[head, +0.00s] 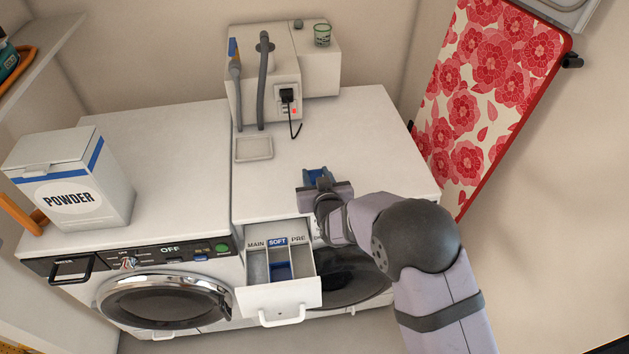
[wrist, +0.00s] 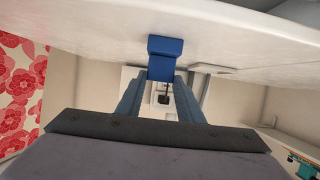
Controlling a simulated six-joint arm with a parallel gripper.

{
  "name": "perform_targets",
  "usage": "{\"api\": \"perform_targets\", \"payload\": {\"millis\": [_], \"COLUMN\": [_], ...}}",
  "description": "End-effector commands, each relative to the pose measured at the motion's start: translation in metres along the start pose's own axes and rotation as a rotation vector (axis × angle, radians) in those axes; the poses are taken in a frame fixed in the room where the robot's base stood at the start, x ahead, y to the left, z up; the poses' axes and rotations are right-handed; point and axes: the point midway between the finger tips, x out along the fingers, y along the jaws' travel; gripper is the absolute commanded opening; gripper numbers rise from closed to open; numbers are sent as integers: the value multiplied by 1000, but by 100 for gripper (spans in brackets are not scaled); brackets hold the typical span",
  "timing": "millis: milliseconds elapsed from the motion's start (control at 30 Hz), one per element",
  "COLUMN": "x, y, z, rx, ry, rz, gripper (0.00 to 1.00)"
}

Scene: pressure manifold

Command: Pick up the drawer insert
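My gripper (head: 317,180) is above the front part of the right machine's white top. It is shut on a small blue block, which I take to be the drawer insert (wrist: 165,58). In the wrist view the block sits between the two fingertips. In the head view only a little blue shows there, partly hidden by the gripper. The white detergent drawer (head: 272,297) is pulled out, with compartments marked MAIN, SOFT and PRE. Another blue piece (head: 280,271) lies in the SOFT compartment.
A white box with hoses (head: 268,72) stands behind. The POWDER box (head: 72,185) stands on the left machine. A red floral ironing board (head: 480,100) leans at right.

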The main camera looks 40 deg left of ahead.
Motion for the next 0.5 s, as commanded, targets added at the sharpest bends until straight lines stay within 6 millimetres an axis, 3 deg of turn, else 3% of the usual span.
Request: {"api": "perform_targets", "payload": {"millis": [333,500], "x": [-1,-7], "y": [0,0], "z": [-4,-18], "rx": [0,2], "ry": [1,4], "rz": [0,0], "gripper": [2,2]}}
